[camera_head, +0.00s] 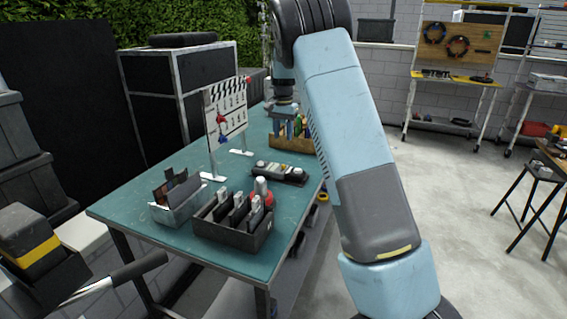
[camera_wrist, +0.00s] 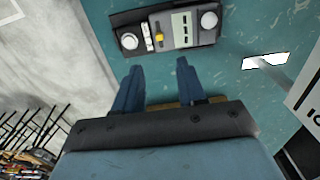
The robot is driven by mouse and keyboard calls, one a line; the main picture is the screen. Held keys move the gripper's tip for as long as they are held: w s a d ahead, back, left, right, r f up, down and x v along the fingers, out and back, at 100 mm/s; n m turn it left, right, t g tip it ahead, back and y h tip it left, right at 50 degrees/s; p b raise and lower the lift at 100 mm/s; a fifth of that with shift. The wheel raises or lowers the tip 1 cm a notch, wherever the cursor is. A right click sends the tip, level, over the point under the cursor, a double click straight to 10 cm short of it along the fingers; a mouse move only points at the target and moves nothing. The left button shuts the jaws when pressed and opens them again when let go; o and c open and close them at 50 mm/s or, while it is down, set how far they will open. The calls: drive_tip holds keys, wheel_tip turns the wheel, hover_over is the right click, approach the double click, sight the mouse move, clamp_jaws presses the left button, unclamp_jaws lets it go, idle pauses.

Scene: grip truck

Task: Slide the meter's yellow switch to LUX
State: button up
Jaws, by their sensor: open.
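The meter (camera_wrist: 178,29) lies flat on the teal table in the wrist view, a dark tray-like body with a grey panel and a white round part near each end. Its yellow switch (camera_wrist: 159,40) is a small block on the panel, left of a light label strip. I cannot read any LUX marking. The meter also shows in the head view (camera_head: 280,172) near the table's middle. My gripper (camera_wrist: 160,65) is open and empty, its two blue fingers apart, with the meter beyond the fingertips. In the head view my gripper (camera_head: 285,130) is over the table's far part.
A black divided box (camera_head: 232,236) and a grey bin (camera_head: 180,212) stand at the table's near end. A clapperboard (camera_head: 227,108) stands upright at the left edge. A wooden box (camera_head: 290,142) stands beyond the meter. A red-based knob-like item (camera_head: 262,192) is beside the black box.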

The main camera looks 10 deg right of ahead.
sight(283, 165)
wheel_tip(283, 165, down, 12)
drive_tip(key=shift+f, duration=0.15)
idle(0.3)
clamp_jaws()
idle(0.4)
idle(0.3)
